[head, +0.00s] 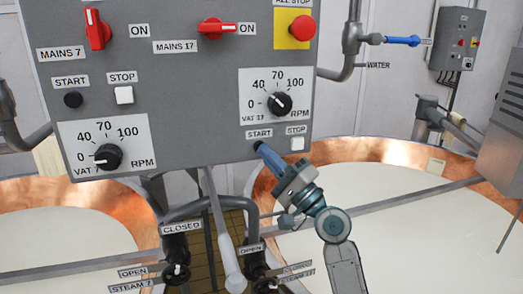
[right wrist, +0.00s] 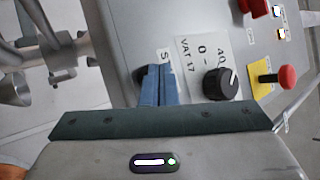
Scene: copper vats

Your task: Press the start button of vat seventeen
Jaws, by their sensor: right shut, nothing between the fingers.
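The grey control panel (head: 185,110) carries the vat 17 controls on its right half. The vat 17 START label (head: 259,133) is near the panel's lower edge. My right gripper (head: 262,150) is shut and empty, its blue fingertips at the spot just below that label. They cover most of the start button; a dark edge (right wrist: 146,73) beside the fingers in the right wrist view may be part of it. I cannot tell whether the tips touch or press it. The white STOP button (head: 297,144) is just to the right. My left gripper is not in view.
The vat 17 dial (head: 280,103) is above the fingertips. The red all-stop button (head: 302,27) is at upper right. The red mains 17 switch (head: 216,28) lies horizontal towards ON. Pipes and steam valves (head: 258,272) stand below the panel. Copper vats (head: 350,155) lie behind.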

